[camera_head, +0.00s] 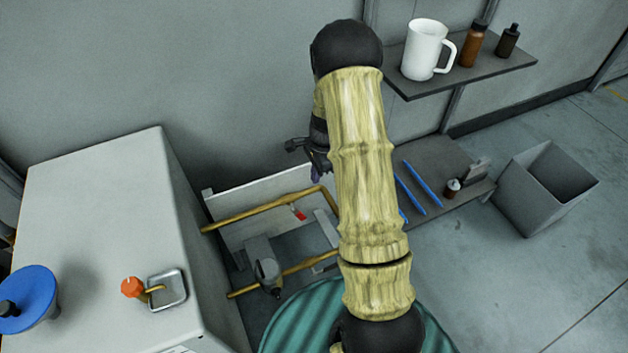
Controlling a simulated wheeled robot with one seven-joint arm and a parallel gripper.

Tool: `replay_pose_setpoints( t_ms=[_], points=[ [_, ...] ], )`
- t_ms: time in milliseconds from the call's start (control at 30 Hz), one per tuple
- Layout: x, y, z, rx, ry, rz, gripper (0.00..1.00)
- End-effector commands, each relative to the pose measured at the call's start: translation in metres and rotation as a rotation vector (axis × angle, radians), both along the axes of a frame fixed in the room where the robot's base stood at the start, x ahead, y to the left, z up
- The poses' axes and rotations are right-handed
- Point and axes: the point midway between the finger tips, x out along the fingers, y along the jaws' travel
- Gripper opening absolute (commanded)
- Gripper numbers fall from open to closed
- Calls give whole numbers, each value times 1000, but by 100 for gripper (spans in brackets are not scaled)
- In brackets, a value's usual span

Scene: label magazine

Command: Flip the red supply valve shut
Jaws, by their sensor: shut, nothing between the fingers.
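A small red lever (299,213), which looks like the red supply valve, sits just below the upper brass pipe (265,212), in front of a white panel. It is small here, and I cannot tell its exact angle. My gripper (316,168) is shut and empty, above and slightly right of the red lever and apart from it in the picture. My arm partly hides the gripper and the area right of the lever.
A white cabinet (95,205) at left bears an orange-red knob (132,287), a metal tray (166,290) and a blue wheel (28,298). A grey tool-like object (266,272) is by the lower pipe. A shelf (480,70) holds a white mug (424,50). A grey bin (540,190) stands right.

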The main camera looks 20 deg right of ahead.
Motion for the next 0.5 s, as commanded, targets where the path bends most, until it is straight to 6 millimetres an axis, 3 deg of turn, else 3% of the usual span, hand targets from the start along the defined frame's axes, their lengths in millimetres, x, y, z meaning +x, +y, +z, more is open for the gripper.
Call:
replay_pose_setpoints(
  t_ms=[367, 500],
  points=[
    [0, 1, 3, -1, -2, 8, 0],
    [-6, 8, 19, -13, -25, 87, 0]
  ],
)
